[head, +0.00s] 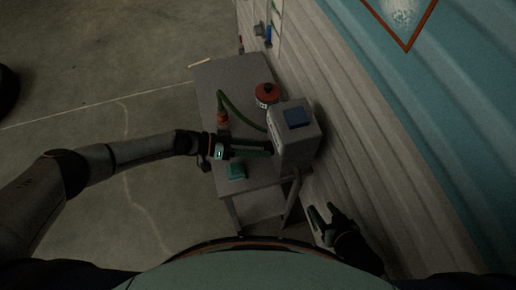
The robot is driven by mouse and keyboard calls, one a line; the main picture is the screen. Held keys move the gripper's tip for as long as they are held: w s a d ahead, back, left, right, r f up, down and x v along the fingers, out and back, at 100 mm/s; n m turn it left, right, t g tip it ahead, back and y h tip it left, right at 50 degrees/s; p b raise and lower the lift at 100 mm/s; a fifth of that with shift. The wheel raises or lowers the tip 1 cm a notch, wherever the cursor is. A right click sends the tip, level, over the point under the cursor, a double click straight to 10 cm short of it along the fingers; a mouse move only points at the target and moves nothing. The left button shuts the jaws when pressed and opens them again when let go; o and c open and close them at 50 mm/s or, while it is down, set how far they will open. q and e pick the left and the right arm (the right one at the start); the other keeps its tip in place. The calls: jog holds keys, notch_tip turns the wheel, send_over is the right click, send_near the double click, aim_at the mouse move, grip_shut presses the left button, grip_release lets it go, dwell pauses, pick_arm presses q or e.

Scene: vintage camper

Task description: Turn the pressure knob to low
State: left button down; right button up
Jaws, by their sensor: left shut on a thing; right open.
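A grey box-shaped unit (299,147) with a dark blue patch on top stands on a small grey table (208,84) in the head view. My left gripper (270,149) reaches in from the left, its fingertips against the left face of the unit. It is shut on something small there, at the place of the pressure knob. The knob itself is hidden by the fingers, so its setting cannot be read. My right gripper (322,216) is open and empty, below and right of the unit, clear of the table.
A red-topped round canister (266,94) stands behind the unit by the wall. A green hose (233,110) with an orange-red fitting (223,119) curves across the table. A teal block (236,171) lies near the front edge. The ribbed camper wall (352,130) closes off the right.

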pick_arm(q)
jog(key=shift+n+b, duration=0.3)
jog(key=shift+n, duration=0.1)
jog(key=shift+g, duration=0.3)
jog(key=shift+c, duration=1.6)
grip_release()
jog(key=v, duration=1.2)
jog(key=shift+a, duration=0.3)
jog(key=shift+f, duration=0.1)
